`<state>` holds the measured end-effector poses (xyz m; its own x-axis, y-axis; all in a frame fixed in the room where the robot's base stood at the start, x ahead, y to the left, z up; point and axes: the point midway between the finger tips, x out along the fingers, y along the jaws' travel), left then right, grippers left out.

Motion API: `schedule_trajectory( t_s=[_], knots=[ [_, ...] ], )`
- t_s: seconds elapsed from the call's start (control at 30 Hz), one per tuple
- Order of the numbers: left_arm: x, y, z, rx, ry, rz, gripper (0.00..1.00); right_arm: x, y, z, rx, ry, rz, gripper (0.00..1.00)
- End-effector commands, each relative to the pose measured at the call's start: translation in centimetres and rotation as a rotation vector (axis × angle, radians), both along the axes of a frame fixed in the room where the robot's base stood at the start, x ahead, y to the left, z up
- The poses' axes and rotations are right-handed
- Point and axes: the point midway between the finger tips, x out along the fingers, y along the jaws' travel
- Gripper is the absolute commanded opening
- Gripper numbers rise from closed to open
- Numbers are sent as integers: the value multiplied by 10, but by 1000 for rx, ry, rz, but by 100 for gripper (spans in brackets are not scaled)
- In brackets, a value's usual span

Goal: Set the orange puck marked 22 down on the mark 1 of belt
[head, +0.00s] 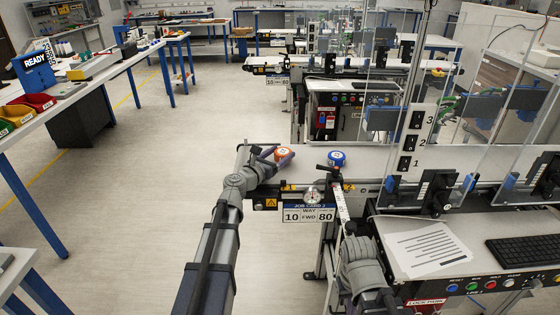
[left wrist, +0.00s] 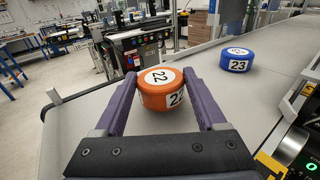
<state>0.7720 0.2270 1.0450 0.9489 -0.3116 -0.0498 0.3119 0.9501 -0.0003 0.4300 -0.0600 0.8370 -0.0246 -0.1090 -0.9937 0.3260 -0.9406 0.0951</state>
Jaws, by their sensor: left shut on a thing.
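The orange puck marked 22 (head: 283,152) is between the fingers of my left gripper (head: 275,158), at the left end of the near belt. In the left wrist view the orange puck (left wrist: 162,91) is upright, its white label facing up, with a purple finger on each side. The grey belt (left wrist: 215,100) lies below; I cannot tell whether the puck touches it. No mark 1 can be made out on the belt surface. My right arm comes up at the lower middle of the head view, and its jaws cannot be made out clearly.
A blue puck marked 23 (left wrist: 237,60) stands on the belt to the right of the orange one; it also shows in the head view (head: 336,159). A panel numbered 1 to 3 (head: 415,140) stands behind. A job card sign (head: 308,213) hangs at the front edge.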

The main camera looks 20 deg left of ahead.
Motion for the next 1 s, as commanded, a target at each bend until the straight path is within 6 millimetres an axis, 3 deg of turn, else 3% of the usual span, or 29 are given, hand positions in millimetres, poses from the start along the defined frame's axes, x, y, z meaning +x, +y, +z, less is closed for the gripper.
schedule_trajectory(
  t_s=[0.73,0.77,1.0],
  knots=[
    [0,0,-11,0,1,0,6,0,0,-11,0,0,0,0],
    [-1,0,-12,1,1,-1,74,0,0,-11,0,0,0,0],
    [-2,-1,-13,3,2,-3,100,0,0,-12,0,0,0,0]
  ],
)
